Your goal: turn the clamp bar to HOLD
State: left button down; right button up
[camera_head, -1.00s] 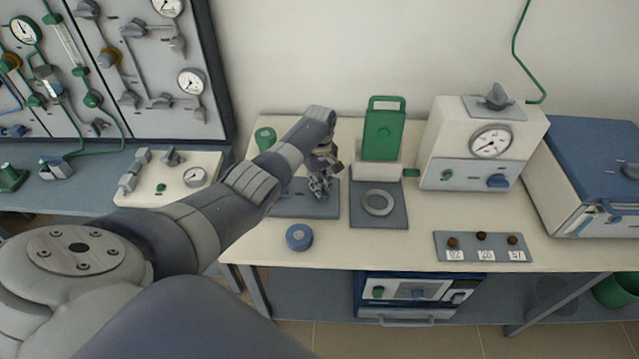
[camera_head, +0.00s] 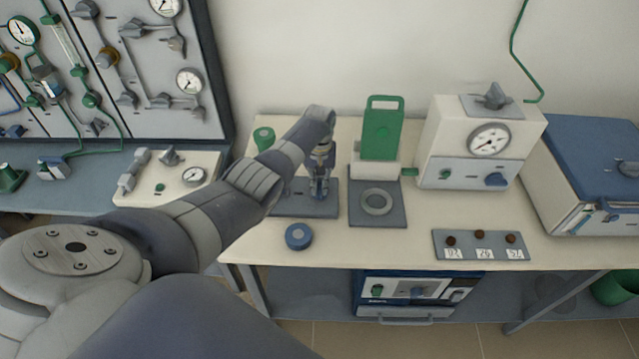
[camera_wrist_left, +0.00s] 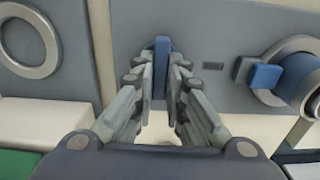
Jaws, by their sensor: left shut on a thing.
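The clamp bar (camera_wrist_left: 162,62) is a narrow blue bar in the left wrist view, standing lengthwise in the picture over a grey plate (camera_wrist_left: 225,28). My left gripper (camera_wrist_left: 160,88) is shut on it, with one finger at each side. In the head view my left gripper (camera_head: 320,188) points down over the same grey plate (camera_head: 300,211), and my arm and fingers hide the bar there. A small dark mark (camera_wrist_left: 213,66) lies right of the bar in the left wrist view, too small to read. My right gripper is not in view.
A blue tab and round fitting (camera_wrist_left: 270,75) sit close right of my fingers in the left wrist view. A plate with a metal ring (camera_head: 376,202) and a green upright panel (camera_head: 382,130) stand right of my gripper. A blue round piece (camera_head: 299,237) lies in front.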

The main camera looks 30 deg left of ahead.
aim_at(320, 186)
pick_arm(q)
jog(key=shift+w+r, duration=0.1)
dwell(0.3)
jog(key=c, duration=1.6)
grip_release()
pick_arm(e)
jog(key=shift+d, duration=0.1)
pick_arm(q)
notch_tip(320, 186, up, 12)
